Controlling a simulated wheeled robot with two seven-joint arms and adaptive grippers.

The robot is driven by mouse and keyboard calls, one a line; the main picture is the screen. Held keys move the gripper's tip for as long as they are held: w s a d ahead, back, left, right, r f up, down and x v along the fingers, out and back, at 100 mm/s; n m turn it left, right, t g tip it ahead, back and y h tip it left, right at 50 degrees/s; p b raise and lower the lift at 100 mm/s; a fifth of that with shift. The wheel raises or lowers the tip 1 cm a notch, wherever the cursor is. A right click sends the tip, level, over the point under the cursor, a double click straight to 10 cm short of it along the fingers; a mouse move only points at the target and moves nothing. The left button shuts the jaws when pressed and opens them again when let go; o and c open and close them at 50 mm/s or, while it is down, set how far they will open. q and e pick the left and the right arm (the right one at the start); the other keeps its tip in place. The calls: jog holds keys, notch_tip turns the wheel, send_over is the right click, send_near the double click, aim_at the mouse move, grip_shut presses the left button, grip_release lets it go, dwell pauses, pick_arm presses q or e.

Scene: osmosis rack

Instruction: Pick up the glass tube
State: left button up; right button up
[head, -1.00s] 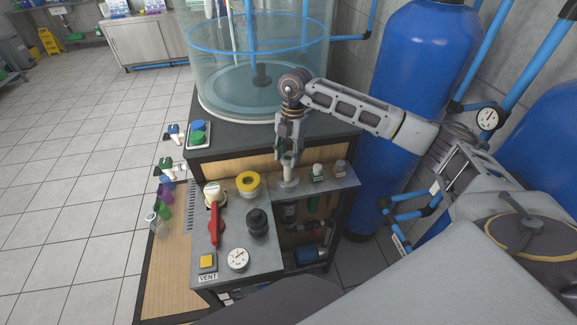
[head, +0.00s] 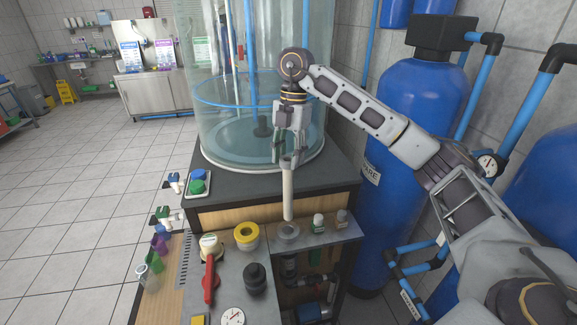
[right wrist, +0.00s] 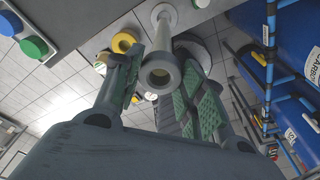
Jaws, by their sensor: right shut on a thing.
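The tube (head: 288,195), pale and opaque-looking, is upright in my right gripper (head: 288,155), with a grey collar at its top. My right gripper is shut on its upper end. The tube's lower end is just above or at the round grey socket (head: 288,231) on the bench shelf; I cannot tell whether they touch. In the right wrist view, the tube's open grey rim (right wrist: 160,73) sits between the green-padded fingers. My left gripper is not in view.
The large clear tank (head: 250,110) stands right behind the gripper. Two small capped bottles (head: 319,222) are right of the socket. A yellow ring (head: 246,234), a red-handled valve (head: 209,278) and a black knob (head: 255,279) are in front. Blue cylinders (head: 415,130) stand at right.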

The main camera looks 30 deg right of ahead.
jog(key=shift+r, duration=1)
jog(key=shift+r, duration=0.15)
